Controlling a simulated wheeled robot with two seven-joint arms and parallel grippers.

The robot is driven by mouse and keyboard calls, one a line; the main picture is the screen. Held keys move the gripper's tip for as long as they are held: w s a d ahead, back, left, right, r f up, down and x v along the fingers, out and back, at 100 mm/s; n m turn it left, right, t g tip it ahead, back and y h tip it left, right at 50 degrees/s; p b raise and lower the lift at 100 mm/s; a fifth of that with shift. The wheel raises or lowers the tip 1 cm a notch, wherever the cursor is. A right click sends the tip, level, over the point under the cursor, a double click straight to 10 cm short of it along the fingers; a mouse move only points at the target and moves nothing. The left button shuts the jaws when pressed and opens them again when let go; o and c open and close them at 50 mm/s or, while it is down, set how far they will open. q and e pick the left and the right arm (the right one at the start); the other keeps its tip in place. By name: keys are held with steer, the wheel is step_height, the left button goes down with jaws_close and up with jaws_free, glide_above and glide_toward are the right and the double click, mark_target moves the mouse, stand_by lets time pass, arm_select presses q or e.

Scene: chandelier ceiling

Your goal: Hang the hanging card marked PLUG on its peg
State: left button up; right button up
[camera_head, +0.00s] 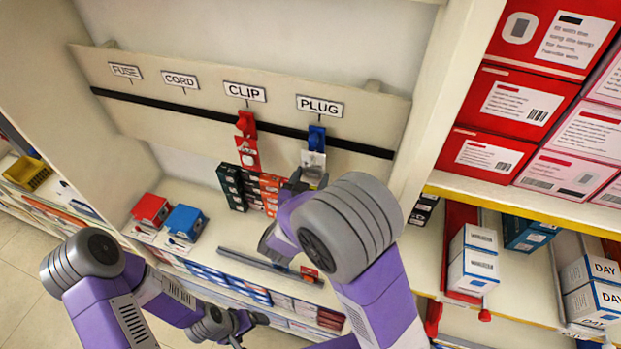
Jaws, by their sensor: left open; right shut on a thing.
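The PLUG sign (320,105) is at the right of the back panel. The gripper and my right arm hide the card's lower part. My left gripper (240,328) is low at the bottom, open and away from the panel.
Red (151,209) and blue (185,222) boxes stand on the shelf. A white upright (447,90) bounds the right side. Rail under FUSE and CORD is bare.

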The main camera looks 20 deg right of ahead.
steer(key=o, duration=0.9)
